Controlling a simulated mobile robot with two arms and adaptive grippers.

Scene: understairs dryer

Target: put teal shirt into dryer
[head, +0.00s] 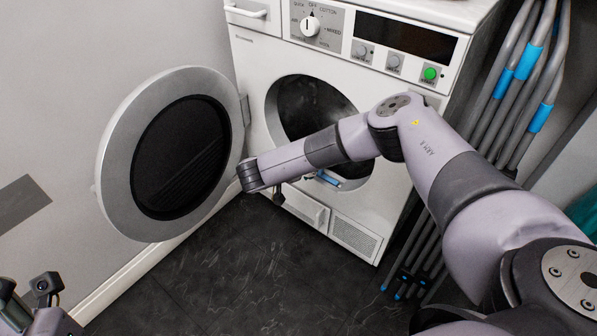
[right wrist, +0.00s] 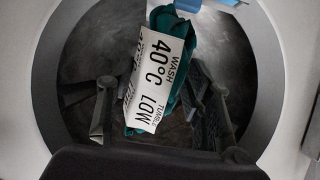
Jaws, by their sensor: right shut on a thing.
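The teal shirt (right wrist: 190,60) shows in the right wrist view as a bunch of cloth behind a white care tag reading wash 40°C, tumble low. My right gripper (right wrist: 158,118) is shut on it, with a dark finger on each side. Behind it is the round opening of the white dryer (head: 400,185); how deep the shirt sits I cannot tell. In the head view my right forearm crosses in front of the opening and hides the gripped shirt. The dryer door (head: 115,160) stands wide open to the left. My left gripper's fingers are not visible.
A blue piece (head: 328,178) sits at the opening's lower edge. Grey poles with blue bands (head: 527,62) lean right of the dryer. A teal patch (head: 585,212) shows at the right edge, unclear what it is. Dark floor (head: 220,270) in front is clear.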

